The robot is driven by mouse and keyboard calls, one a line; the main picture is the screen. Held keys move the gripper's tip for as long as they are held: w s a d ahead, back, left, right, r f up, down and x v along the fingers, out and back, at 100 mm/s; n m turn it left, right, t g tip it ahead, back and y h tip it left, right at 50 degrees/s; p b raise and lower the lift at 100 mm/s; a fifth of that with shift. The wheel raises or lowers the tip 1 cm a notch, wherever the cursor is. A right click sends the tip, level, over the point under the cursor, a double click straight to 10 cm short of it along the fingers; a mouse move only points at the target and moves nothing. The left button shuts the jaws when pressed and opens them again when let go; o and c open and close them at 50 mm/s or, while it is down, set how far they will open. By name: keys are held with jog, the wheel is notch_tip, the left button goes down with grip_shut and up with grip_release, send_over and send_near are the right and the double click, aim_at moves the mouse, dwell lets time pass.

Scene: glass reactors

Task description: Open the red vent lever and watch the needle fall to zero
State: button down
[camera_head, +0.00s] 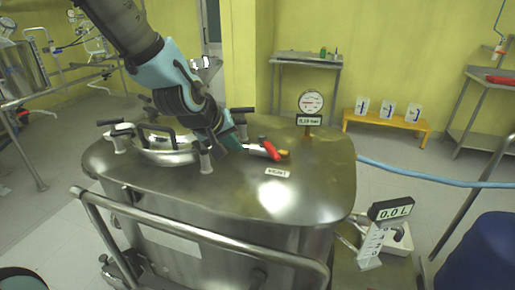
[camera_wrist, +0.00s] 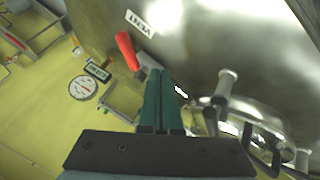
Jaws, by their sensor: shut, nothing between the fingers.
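The red vent lever (camera_head: 271,150) sits on top of the steel vessel (camera_head: 300,195), behind the VENT label (camera_head: 277,172). In the wrist view the lever (camera_wrist: 127,50) lies just left of my fingertips, with the label (camera_wrist: 139,23) beyond it. My gripper (camera_head: 242,146) is shut and empty, pointing down at the lid close to the lever's left end; its green fingers (camera_wrist: 164,76) are together. I cannot tell whether they touch the lever's base. The round pressure gauge (camera_head: 311,101) stands behind on the vessel; its needle is too small to read. Its display (camera_head: 309,120) seems to read 0.10 bar.
A lidded port (camera_head: 165,147) with clamp knobs stands left of my gripper. A rail (camera_head: 200,248) runs along the vessel's front. A 0.0 L display (camera_head: 391,209) and a blue drum (camera_head: 482,255) are at the right. The vessel top right of the lever is clear.

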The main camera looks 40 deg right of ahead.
aim_at(269, 147)
jog(key=p+x, duration=0.1)
jog(key=x, duration=0.6)
jog(key=shift+d+f, duration=0.2)
jog(key=shift+s+d+r+p, duration=0.1)
jog(key=shift+s+d+p, duration=0.05)
jog(key=shift+d+p, duration=0.35)
jog(key=shift+s+d+p, duration=0.2)
jog(key=shift+d+p, duration=0.05)
jog(key=shift+d, duration=0.35)
jog(key=shift+s+d+p, duration=0.25)
jog(key=shift+d+p, duration=0.15)
jog(key=shift+d, duration=0.5)
